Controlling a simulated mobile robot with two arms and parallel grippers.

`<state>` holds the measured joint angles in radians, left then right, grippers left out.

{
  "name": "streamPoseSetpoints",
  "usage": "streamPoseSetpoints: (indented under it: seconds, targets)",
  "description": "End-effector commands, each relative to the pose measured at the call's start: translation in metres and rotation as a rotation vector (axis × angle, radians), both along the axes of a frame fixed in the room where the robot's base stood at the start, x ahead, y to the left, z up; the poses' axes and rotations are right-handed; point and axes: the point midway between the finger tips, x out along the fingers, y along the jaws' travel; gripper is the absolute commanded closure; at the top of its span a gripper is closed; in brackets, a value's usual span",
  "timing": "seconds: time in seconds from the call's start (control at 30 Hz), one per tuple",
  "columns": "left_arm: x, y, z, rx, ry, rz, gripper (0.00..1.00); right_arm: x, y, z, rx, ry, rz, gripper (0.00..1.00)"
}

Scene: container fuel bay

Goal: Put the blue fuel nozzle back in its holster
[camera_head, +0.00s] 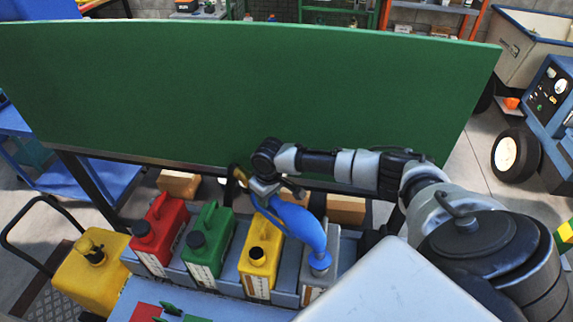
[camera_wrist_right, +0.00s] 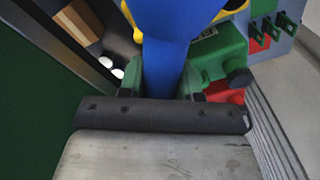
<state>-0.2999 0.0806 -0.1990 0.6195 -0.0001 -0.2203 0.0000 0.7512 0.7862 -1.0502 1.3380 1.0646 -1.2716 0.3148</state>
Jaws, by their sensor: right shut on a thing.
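The blue fuel nozzle (camera_head: 298,223) is above the row of cans, slanting down to the right. My right gripper (camera_head: 264,190) is shut on its upper left end. The nozzle's lower end overlaps the top of the grey can (camera_head: 320,287); I cannot tell whether it touches or is in the can's mouth. In the right wrist view the blue nozzle (camera_wrist_right: 166,65) runs between the two fingers of my right gripper (camera_wrist_right: 161,82). I cannot make out the holster in either view. My left gripper is not in view.
Red (camera_head: 160,232), green (camera_head: 208,240) and yellow (camera_head: 261,258) cans stand in a grey rack beside the grey can. A larger yellow can (camera_head: 92,270) is on a hand cart at left. A wide green board (camera_head: 240,90) stands behind. A blue wheeled machine (camera_head: 552,105) is at right.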

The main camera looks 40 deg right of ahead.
Motion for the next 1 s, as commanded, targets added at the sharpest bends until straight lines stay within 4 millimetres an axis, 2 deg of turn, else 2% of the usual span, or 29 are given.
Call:
streamPoseSetpoints:
  seconds: [0.03,0.8,1.0]
  targets:
    - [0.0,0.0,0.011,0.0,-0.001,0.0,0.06,0.0,0.0,0.011,0.001,-0.001,0.0,0.97]
    - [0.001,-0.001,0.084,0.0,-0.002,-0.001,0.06,0.0,0.0,0.081,0.0,0.0,0.0,0.97]
    - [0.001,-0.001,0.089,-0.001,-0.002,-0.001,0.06,0.001,0.0,0.098,0.0,-0.002,0.0,0.97]
